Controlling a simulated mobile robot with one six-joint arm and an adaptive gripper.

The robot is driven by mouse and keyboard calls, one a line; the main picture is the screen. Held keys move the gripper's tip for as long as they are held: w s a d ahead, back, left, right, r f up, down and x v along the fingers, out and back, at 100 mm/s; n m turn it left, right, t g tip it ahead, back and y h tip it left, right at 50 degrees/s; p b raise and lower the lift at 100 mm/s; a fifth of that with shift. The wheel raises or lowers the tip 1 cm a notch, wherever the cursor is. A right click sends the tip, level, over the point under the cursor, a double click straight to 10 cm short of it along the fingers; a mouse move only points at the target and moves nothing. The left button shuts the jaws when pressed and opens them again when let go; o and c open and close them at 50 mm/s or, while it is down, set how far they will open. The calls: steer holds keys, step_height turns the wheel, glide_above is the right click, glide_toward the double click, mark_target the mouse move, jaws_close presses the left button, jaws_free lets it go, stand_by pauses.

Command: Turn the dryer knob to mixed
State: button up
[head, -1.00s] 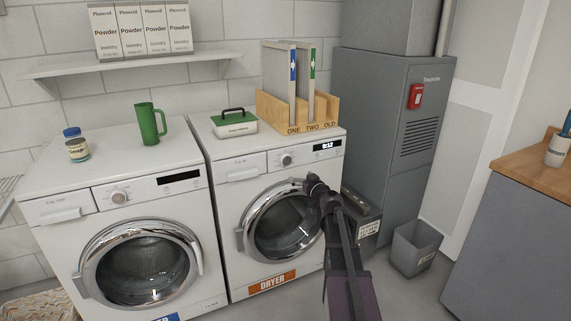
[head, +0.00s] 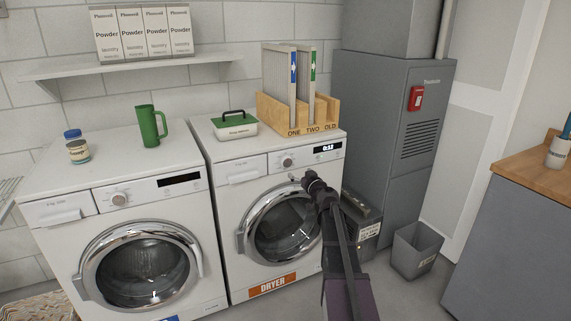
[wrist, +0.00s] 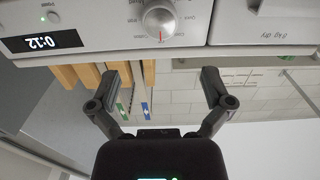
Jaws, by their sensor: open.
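The dryer (head: 232,210), marked with an orange DRYER label, stands right of a similar white machine. Its silver round knob (head: 287,161) sits on the front panel, left of the lit display (head: 325,148). In the wrist view, which is upside down, the knob (wrist: 159,22) shows a red pointer mark, and the display (wrist: 42,42) reads 0:12. The dial labels are too small or cut off to read surely. My gripper (head: 296,178) is in front of the dryer, below the knob and apart from it. In the wrist view my gripper (wrist: 162,75) has its fingers spread, with nothing between them.
A wooden rack (head: 290,127) with panels and a small white case (head: 235,125) stand on the dryer. A green mug (head: 148,125) and a jar (head: 78,151) stand on the left machine. A grey bin (head: 414,250) and dark box stand at right.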

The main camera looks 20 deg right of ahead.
mark_target(288, 162)
steer(key=w, duration=1)
steer(key=shift+w+a, duration=0.15)
steer(key=shift+a, duration=0.05)
